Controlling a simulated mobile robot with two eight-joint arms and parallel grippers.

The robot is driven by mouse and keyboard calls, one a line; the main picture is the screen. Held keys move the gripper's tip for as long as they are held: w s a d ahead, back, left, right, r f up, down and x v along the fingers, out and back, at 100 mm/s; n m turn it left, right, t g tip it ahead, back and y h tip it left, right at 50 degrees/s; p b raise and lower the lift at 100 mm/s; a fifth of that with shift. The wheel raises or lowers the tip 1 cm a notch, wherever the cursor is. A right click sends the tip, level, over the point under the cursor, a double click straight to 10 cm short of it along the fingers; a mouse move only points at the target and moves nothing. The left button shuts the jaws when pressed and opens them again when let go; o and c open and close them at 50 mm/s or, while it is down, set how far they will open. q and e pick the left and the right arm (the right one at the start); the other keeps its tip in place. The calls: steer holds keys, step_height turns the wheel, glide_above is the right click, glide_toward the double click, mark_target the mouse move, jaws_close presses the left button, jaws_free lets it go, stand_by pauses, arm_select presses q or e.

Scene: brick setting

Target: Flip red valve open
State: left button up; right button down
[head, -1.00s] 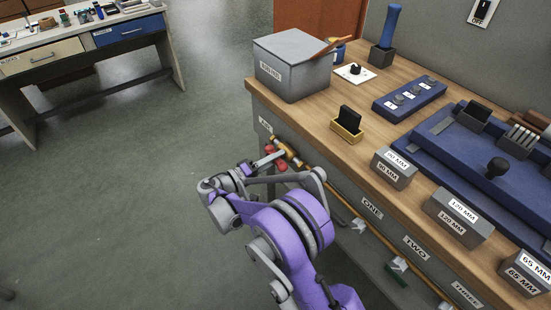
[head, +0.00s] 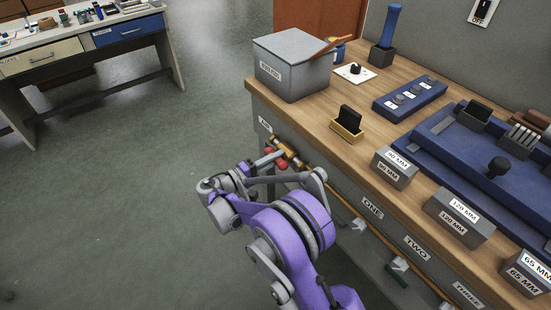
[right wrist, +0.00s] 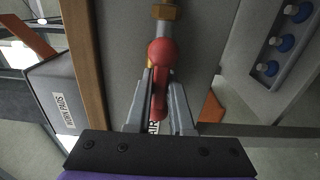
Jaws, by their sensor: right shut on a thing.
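The red valve handle (right wrist: 159,92) lies between the two grey fingers of my right gripper (right wrist: 162,78) in the right wrist view. Its rounded red end is nearest the brass fitting (right wrist: 166,12) on the pipe. In the head view, my right gripper (head: 272,158) reaches the brass valve body (head: 289,150) below the bench's front edge. Red parts of the valve (head: 269,152) show beside the fingers, which partly hide the handle. My right gripper is shut on the handle. My left gripper is in neither view.
The wooden bench top (head: 330,150) overhangs the valve. A pipe runs along the bench front, past hanging labels and other fittings (head: 398,264). The floor (head: 120,200) to the left is clear up to another table (head: 90,50).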

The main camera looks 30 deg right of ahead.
steer(key=c, duration=0.8)
jaws_free()
steer(key=shift+a, duration=0.1)
steer(key=a+p, duration=0.1)
steer(key=a, duration=0.9)
steer(key=shift+s+a, duration=0.3)
steer(key=shift+s, duration=0.1)
